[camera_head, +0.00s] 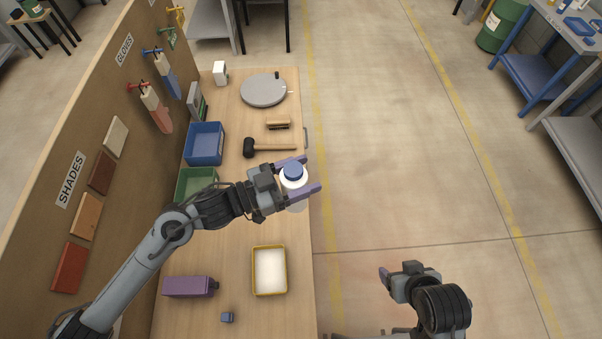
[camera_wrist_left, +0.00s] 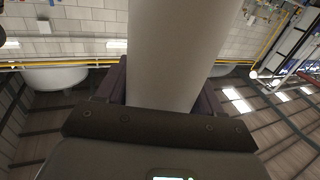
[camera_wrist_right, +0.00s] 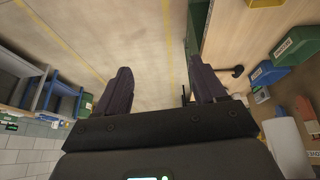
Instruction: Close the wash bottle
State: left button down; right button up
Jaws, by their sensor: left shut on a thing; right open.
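The wash bottle (camera_head: 297,204) is white with a blue top (camera_head: 292,170), seen from above in the head view. My left gripper (camera_head: 302,176) is shut on it, one finger on each side, near the table's right edge. In the left wrist view the bottle's pale body (camera_wrist_left: 178,50) fills the space between the fingers. Whether the blue top is fully seated cannot be told. My right gripper (camera_wrist_right: 160,85) is open and empty.
On the table are a yellow-rimmed tray (camera_head: 255,282), a purple container (camera_head: 188,287), a small blue-grey piece (camera_head: 228,317), blue (camera_head: 205,141) and green (camera_head: 192,178) bins, a mallet (camera_head: 270,148), a brush (camera_head: 278,125) and a grey disc (camera_head: 263,91). A pegboard wall (camera_head: 85,115) stands left.

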jog(key=s+f+g, duration=0.1)
jog(key=s+f, duration=0.2)
jog(key=s, duration=0.2)
jog(key=shift+s+f+g, duration=0.15)
jog(key=shift+f+g, duration=0.15)
jog(key=shift+f, duration=0.1)
